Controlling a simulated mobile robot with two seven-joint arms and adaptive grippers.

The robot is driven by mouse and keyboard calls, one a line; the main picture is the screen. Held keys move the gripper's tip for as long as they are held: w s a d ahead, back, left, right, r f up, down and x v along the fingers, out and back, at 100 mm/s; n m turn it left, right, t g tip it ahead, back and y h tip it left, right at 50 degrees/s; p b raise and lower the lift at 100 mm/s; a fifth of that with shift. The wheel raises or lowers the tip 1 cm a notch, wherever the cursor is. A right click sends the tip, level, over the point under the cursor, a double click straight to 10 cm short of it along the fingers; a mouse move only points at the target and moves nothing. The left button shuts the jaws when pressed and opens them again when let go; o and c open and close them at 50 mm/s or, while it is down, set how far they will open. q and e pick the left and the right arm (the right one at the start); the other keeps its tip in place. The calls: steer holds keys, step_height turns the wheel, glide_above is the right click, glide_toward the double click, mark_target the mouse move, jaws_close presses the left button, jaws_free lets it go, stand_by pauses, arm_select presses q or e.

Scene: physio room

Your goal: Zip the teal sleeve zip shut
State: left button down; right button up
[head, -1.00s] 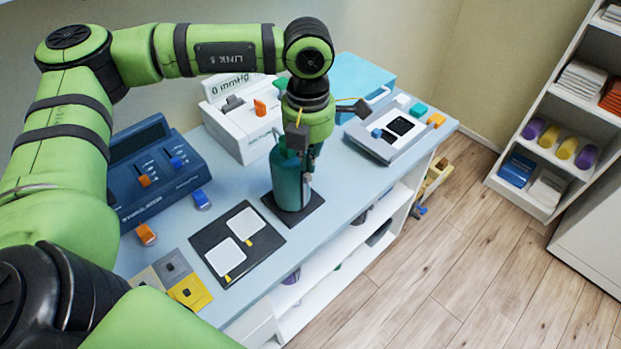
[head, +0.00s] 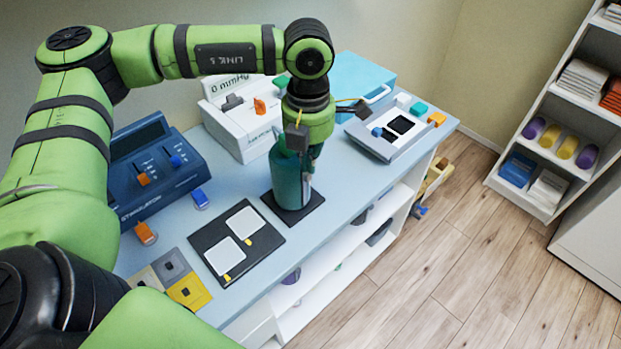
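The teal sleeve (head: 290,183) stands upright on a dark square base on the light blue bench top. A zip line with a greyish strip runs up its right front side; the slider is too small to make out. My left gripper (head: 305,160) points down at the upper part of the sleeve. Its wrist hides the sleeve's top, and its fingers are mostly hidden, so I cannot tell whether they grip anything. My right gripper is not in view.
A dark blue stimulator (head: 152,172) stands left, a white gauge box (head: 240,130) behind, and a grey device (head: 392,130) right. A black mat with white pads (head: 265,252) lies in front. A shelf unit (head: 545,150) stands right across clear wooden floor.

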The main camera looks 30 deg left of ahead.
arm_select(q)
steer(key=shift+f+b, duration=4.4)
steer(key=shift+f, duration=0.3)
steer(key=shift+s+d+r, duration=0.25)
steer(key=shift+d+r, duration=0.1)
steer(key=shift+d, duration=0.35)
steer(key=shift+s+d+r, duration=0.25)
steer(key=shift+d+r, duration=0.1)
steer(key=shift+d, duration=0.4)
steer(key=shift+s+d+r, duration=0.25)
steer(key=shift+d+r, duration=0.1)
steer(key=shift+d, duration=0.35)
steer(key=shift+r+p, duration=0.1)
steer(key=shift+p, duration=0.2)
